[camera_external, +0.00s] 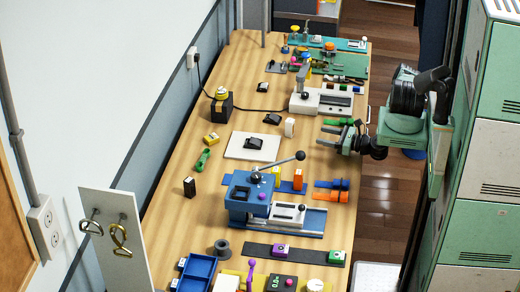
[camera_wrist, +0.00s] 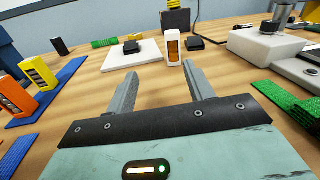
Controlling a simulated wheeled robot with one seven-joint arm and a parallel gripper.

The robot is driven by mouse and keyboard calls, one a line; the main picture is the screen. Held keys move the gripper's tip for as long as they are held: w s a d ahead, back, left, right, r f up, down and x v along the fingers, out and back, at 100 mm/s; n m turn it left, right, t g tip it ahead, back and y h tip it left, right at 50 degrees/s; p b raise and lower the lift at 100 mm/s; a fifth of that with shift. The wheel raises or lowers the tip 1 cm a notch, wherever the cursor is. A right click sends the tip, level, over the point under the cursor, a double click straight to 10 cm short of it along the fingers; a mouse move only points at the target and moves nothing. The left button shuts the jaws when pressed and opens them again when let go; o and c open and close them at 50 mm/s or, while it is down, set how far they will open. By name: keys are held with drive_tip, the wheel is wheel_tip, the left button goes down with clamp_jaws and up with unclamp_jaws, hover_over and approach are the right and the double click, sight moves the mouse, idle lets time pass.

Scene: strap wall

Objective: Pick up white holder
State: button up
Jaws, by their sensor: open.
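The white holder (camera_external: 290,127) stands upright on the wooden table, just right of a white board. In the wrist view the white holder (camera_wrist: 174,48) shows an orange-brown panel on its near face. It stands ahead of my fingers, closer to the line of the right finger. My gripper (camera_external: 327,136) is to the right of the holder in the external view, with its fingers pointing left towards it and a gap between them. In the wrist view my gripper (camera_wrist: 160,76) has its two fingers spread apart with nothing between them.
A blue lever machine (camera_external: 245,190) is in front. Green strips (camera_external: 338,122) lie near my gripper. Bare wood lies between fingers and holder.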

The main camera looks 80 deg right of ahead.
sight(293, 125)
drive_tip(key=shift+s+d+m+h, duration=0.2)
drive_tip(key=shift+d+m+h, duration=0.3)
drive_tip(key=shift+m+h, duration=0.4)
drive_tip(key=b+x, duration=0.3)
drive_tip(key=x, duration=0.8)
drive_tip(key=shift+w+f+b, duration=0.1)
drive_tip(key=shift+w+b, duration=0.05)
drive_tip(key=shift+b, duration=0.2)
drive_tip(key=p+x, duration=0.2)
drive_tip(key=x, duration=0.3)
drive_tip(key=shift+d, duration=0.1)
drive_tip(key=shift+w+d+f, duration=0.15)
drive_tip(key=shift+w, duration=0.25)
drive_tip(key=c, duration=1.1)
